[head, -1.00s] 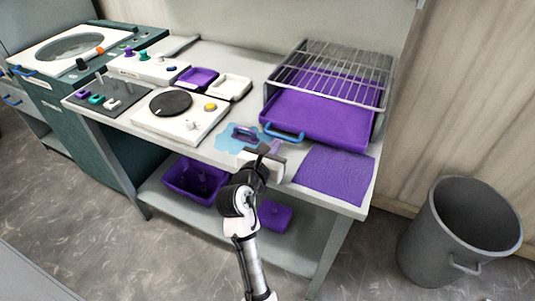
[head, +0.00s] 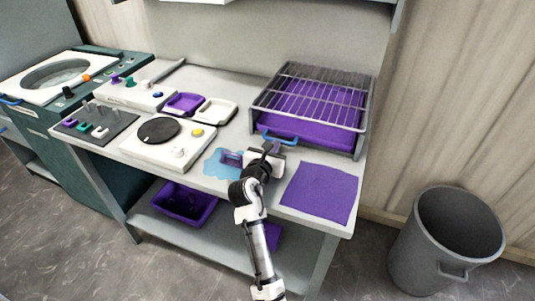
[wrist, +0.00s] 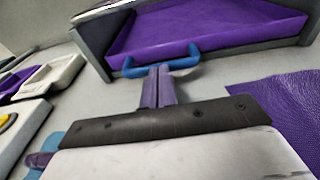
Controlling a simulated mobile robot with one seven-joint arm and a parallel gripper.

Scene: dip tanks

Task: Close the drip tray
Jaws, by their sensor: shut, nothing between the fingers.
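The purple drip tray (head: 310,134) lies inside the grey frame under the wire rack, its front edge about level with the frame's front. Its blue handle (head: 280,138) sticks out at the front left. The tray and handle (wrist: 162,66) also show large in the wrist view. My gripper (wrist: 158,86) is shut and empty, its fingertips right at the middle of the handle bar. I cannot tell whether they touch it. In the head view my gripper (head: 274,149) is just in front of the handle, low over the bench.
A purple mat (head: 320,193) lies right of my gripper. A blue puddle-shaped patch (head: 213,168) with a purple-handled item lies to the left. The wire rack (head: 318,92) covers the tray. A white hotplate-like unit (head: 178,158) stands further left. A grey bin (head: 447,240) stands on the floor.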

